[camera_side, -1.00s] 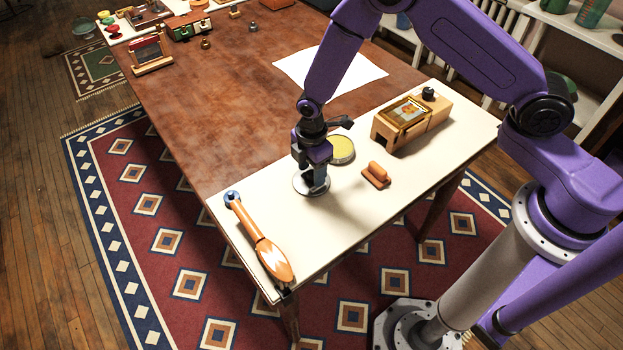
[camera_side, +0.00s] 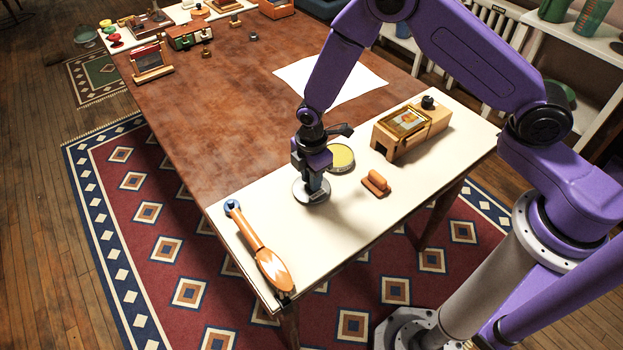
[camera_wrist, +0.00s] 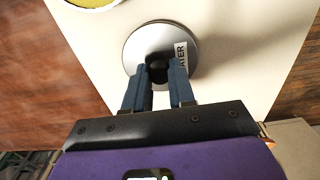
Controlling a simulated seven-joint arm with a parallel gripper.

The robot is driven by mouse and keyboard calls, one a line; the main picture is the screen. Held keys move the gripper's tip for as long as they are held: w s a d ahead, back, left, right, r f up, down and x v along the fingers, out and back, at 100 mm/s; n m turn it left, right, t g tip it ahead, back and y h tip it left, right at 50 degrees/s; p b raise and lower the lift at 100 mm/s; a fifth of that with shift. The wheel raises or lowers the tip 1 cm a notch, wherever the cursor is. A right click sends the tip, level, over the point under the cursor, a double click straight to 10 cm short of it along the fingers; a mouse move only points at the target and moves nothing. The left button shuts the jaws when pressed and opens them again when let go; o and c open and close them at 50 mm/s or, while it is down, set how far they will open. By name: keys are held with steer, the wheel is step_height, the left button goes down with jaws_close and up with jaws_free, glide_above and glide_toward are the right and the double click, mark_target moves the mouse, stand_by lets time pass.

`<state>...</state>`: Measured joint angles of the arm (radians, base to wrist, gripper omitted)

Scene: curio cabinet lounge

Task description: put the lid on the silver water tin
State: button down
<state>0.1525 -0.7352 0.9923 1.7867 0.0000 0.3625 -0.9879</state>
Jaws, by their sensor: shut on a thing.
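A round silver-grey disc (camera_wrist: 146,42) with a dark knob at its centre is under my gripper (camera_wrist: 160,75). In the side view the disc (camera_side: 312,196) is low at the table's near end. A white label (camera_wrist: 181,56) ending in "ATER" lies on its right part. My gripper (camera_side: 313,182) points down, its two blue-grey fingers shut on the dark knob. I cannot tell whether the disc is the lid alone or has the tin beneath it. A round silver-rimmed tin with a yellow top (camera_side: 341,157) stands just behind it and shows partly in the wrist view (camera_wrist: 92,2).
An orange-handled brush (camera_side: 262,245) lies at the near left edge. A small orange-brown block (camera_side: 376,184) and a wooden box with a framed picture (camera_side: 408,125) stand to the right. White paper (camera_side: 350,85) lies behind. The brown middle of the table is mostly clear.

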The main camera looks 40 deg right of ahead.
steer(key=shift+r, duration=0.45)
steer(key=s+d+r, duration=0.5)
steer(key=s+r, duration=0.6)
steer(key=s, duration=0.2)
steer(key=shift+d+r, duration=0.2)
steer(key=shift+r, duration=0.1)
steer(key=c, duration=1.7)
jaws_free()
jaws_close()
steer(key=shift+w, duration=0.1)
